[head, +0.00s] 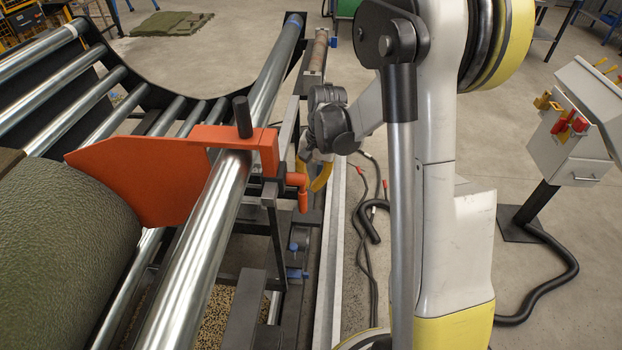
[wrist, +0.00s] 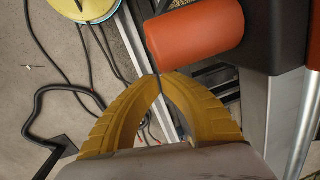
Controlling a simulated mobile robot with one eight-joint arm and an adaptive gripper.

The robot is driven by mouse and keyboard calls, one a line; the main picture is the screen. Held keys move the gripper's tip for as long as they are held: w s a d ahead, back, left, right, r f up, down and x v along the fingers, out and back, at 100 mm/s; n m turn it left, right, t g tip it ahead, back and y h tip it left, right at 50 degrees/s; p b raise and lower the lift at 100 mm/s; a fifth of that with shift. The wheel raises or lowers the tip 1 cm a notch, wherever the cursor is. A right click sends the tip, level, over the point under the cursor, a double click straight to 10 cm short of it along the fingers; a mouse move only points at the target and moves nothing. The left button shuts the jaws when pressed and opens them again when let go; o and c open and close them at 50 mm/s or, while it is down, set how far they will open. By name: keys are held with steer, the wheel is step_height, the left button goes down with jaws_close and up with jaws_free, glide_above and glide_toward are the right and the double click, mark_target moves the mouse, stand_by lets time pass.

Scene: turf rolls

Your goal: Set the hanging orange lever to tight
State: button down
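The orange lever (head: 302,193) hangs down from the orange clamp (head: 267,152) on the long steel roller in the head view. Its rounded orange end (wrist: 196,35) fills the upper middle of the wrist view. My gripper (head: 312,187) is right beside the lever, on its right in the head view. In the wrist view its two yellow fingers (wrist: 158,76) come together at the tips, with nothing seen between them. The tips are close below the lever's end there; I cannot tell whether they touch it. The lever hides part of the fingers in the head view.
An orange plate (head: 140,180) stands against the green turf roll (head: 60,265) at the left. Steel rollers and a dark frame run beside the clamp. Black hoses (head: 368,215) lie on the floor. A grey control box (head: 575,120) stands at the right.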

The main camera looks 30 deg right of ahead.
steer(key=shift+s+a+f+b, duration=0.4)
steer(key=shift+s+a+f, duration=0.1)
steer(key=shift+s+f, duration=0.2)
steer(key=shift+s+a, duration=0.1)
steer(key=shift+s, duration=0.05)
stand_by(0.3)
steer(key=w+d+r+p, duration=0.2)
steer(key=w+d+r, duration=0.5)
steer(key=d, duration=0.1)
steer(key=shift+w+p, duration=0.4)
steer(key=shift+r, duration=0.1)
